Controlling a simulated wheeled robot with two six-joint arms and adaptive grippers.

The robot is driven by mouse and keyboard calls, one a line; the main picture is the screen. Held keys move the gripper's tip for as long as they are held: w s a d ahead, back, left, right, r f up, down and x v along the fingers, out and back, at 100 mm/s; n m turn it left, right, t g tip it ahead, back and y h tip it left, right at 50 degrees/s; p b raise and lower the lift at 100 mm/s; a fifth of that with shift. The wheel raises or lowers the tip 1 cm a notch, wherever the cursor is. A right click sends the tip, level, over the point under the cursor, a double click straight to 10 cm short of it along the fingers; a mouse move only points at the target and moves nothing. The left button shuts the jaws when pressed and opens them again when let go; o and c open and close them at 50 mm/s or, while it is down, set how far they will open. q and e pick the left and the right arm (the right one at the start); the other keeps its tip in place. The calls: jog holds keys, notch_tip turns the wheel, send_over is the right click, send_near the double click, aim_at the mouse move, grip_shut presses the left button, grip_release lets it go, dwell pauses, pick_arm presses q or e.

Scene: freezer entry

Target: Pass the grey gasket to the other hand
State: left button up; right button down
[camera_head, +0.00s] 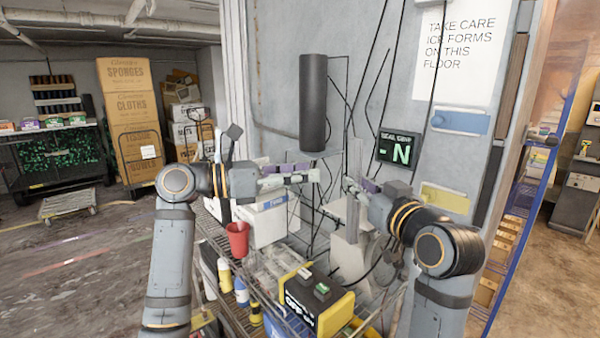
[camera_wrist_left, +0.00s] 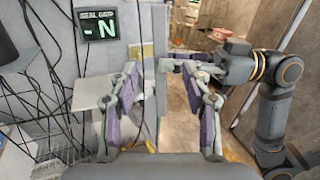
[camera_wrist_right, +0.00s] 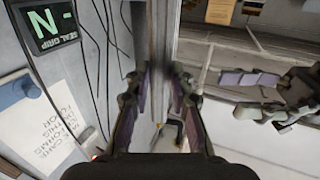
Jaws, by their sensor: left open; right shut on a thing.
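The grey gasket is a long thin strip. In the right wrist view the gasket (camera_wrist_right: 161,60) runs up the picture from between my right gripper's fingers (camera_wrist_right: 158,90), which are shut on it. In the left wrist view the gasket (camera_wrist_left: 161,110) stands upright at the tips of my right gripper (camera_wrist_left: 166,66). My left gripper (camera_head: 314,173) is open and empty, its fingers pointing right toward my right gripper (camera_head: 349,186). In the left wrist view the gasket lies between the left fingers (camera_wrist_left: 165,100) in the picture; I cannot tell whether it is within their reach.
A display marked N (camera_head: 401,150) and a dark cylinder (camera_head: 313,103) are on the grey wall behind the grippers. Loose cables hang there. Below, a wire rack holds a red cup (camera_head: 237,240), bottles and a yellow-black case (camera_head: 314,300). Open floor lies at the left.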

aim_at(350, 167)
pick_arm(q)
jog(key=x, duration=1.1)
jog(key=shift+w+d, duration=0.25)
jog(key=shift+d, duration=0.25)
jog(key=shift+c, duration=0.2)
grip_shut()
pick_arm(e)
jog(key=c, duration=1.1)
grip_release()
